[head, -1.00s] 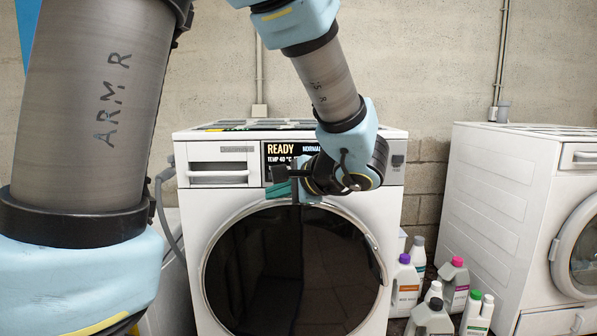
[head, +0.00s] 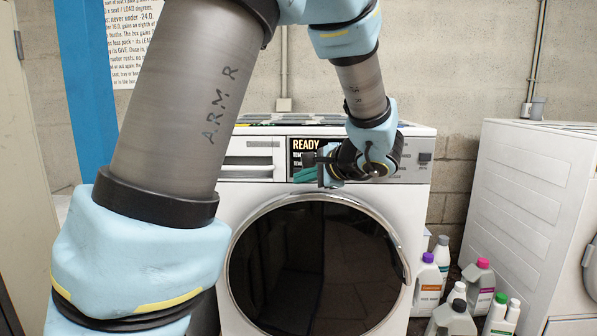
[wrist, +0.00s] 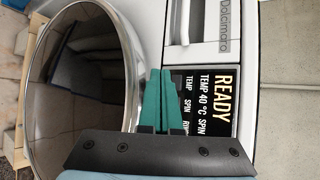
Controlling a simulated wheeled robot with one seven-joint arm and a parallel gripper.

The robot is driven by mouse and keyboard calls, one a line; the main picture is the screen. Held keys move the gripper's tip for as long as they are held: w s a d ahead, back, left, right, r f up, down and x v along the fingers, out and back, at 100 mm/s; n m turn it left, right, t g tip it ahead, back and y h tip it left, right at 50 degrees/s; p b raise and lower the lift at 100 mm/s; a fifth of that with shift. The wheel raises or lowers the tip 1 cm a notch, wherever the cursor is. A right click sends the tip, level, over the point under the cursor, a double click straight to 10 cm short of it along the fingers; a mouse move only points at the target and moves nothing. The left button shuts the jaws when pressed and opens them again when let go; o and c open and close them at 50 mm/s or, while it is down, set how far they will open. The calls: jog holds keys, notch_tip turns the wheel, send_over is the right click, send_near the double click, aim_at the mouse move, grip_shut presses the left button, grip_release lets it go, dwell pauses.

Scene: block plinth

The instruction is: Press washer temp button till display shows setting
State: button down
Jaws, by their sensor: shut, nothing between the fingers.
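The white washer (head: 250,200) stands ahead with a large dark round door (head: 300,265). Its black display (head: 304,147) is at the top of the front. In the wrist view the display (wrist: 212,85) appears turned sideways and reads READY, TEMP 40 °C and SPIN, with a row of labels including TEMP and SPIN along one edge. My gripper (head: 300,175) has green fingers and is shut and empty. It is in front of the display's lower part and hides some of its text. In the wrist view the fingers (wrist: 163,72) lie beside the TEMP label; contact cannot be told.
A second white machine (head: 525,200) stands at the right. Several detergent bottles (head: 428,285) stand on the floor between the machines. A blue post (head: 95,80) and a wall notice (head: 133,35) are at the left. A drawer handle (wrist: 180,22) is near the display.

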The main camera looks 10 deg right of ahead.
jog(key=shift+w+d, duration=0.2)
jog(key=shift+w, duration=0.75)
jog(key=shift+w, duration=0.2)
dwell(1.3)
jog(key=shift+w+b, duration=0.25)
jog(key=shift+b, duration=0.05)
jog(key=shift+w+d, duration=0.15)
jog(key=shift+w, duration=0.2)
dwell(0.6)
jog(key=shift+s, duration=0.15)
jog(key=shift+s+b, duration=0.45)
jog(key=shift+s, duration=0.2)
jog(key=shift+s+a, duration=0.1)
jog(key=shift+a, duration=0.1)
jog(key=s, duration=0.2)
jog(key=s+a+b, duration=0.1)
jog(key=s, duration=0.1)
jog(key=shift+s, duration=0.35)
